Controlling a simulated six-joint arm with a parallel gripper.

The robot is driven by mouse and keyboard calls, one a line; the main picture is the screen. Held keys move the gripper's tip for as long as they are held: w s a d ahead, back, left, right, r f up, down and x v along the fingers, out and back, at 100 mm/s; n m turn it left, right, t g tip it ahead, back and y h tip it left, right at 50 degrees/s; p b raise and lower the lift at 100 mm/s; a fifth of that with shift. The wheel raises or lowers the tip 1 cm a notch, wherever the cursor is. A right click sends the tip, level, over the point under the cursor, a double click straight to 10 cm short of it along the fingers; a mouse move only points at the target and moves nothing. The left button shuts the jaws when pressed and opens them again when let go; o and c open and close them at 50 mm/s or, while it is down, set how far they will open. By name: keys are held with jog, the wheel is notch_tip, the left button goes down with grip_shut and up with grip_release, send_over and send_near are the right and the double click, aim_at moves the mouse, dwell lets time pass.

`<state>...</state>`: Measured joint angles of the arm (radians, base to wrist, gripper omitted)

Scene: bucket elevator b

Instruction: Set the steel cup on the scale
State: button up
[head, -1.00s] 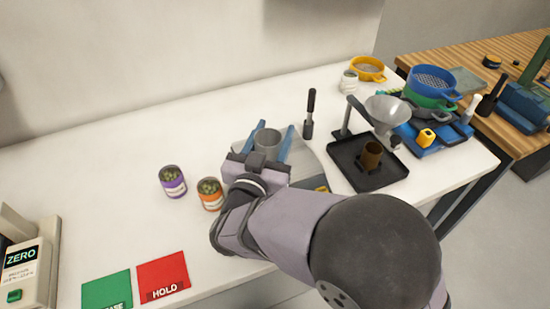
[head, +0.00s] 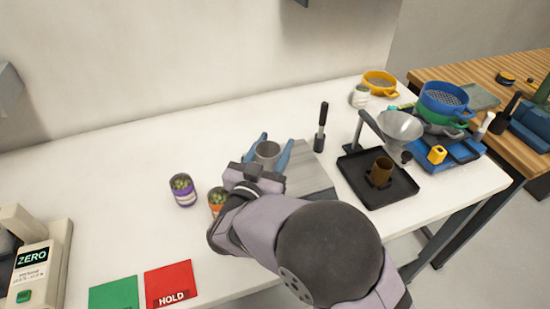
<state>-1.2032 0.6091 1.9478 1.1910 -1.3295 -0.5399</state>
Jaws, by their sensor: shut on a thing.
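The steel cup (head: 267,150) is a small grey open-topped cup, upright between the blue fingers of my gripper (head: 267,152). My gripper is shut on it. My wrist and arm hide the cup's lower part, and I cannot tell how high it is above the table. A grey device marked ZERO (head: 32,262), with a green button, stands at the far left and is cut by the frame edge; it may be the scale. A flat grey metal slab (head: 308,180) lies just right of the cup, partly behind my arm.
A purple-labelled jar (head: 183,190) and an orange-labelled jar (head: 216,201) stand left of my wrist. Green (head: 113,296) and red HOLD (head: 172,284) pads lie at front left. A black tray (head: 400,190) with a funnel stand is right. The back-left table is clear.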

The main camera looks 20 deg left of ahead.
jog(key=shift+f, duration=2.25)
jog(key=shift+f, duration=0.15)
jog(key=o, duration=1.1)
jog(key=shift+c, duration=0.2)
jog(key=shift+s, duration=0.1)
jog(key=s+d+b, duration=0.1)
jog(key=s+b, duration=0.1)
jog(key=s, duration=0.9)
jog(key=shift+s+r, duration=0.2)
jog(key=shift+s, duration=0.2)
